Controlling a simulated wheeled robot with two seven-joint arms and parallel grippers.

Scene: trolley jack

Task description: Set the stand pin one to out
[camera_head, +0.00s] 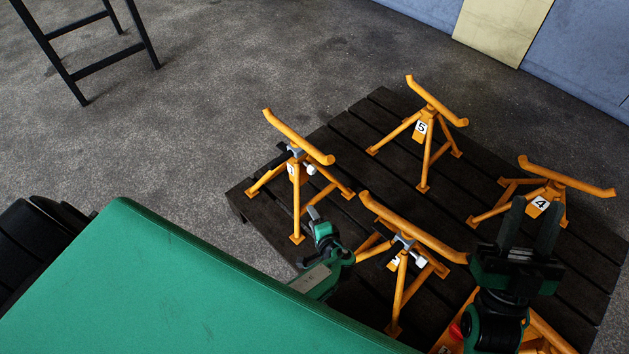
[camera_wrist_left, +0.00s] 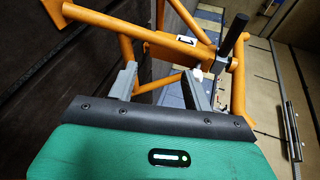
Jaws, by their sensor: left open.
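Orange stand one (camera_head: 297,191), labelled 1, stands at the left edge of the dark pallet; it also shows in the left wrist view (camera_wrist_left: 186,41). Its pin area has a grey collar (camera_head: 294,151) and a white end (camera_head: 310,169). In the left wrist view a black bar (camera_wrist_left: 237,32) crosses the post and a small white piece (camera_wrist_left: 197,75) shows near the right finger. My left gripper (camera_head: 318,218) is open, below stand one; its fingers show apart in the wrist view (camera_wrist_left: 162,78). My right gripper (camera_head: 533,208) looks open and empty at the right. How far the pin sits in is unclear.
Stand 5 (camera_head: 425,128), stand 4 (camera_head: 543,197) and a nearer stand (camera_head: 400,262) with a white-ended pin share the pallet (camera_head: 350,127). Another stand (camera_head: 540,325) is partly hidden by my right arm.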

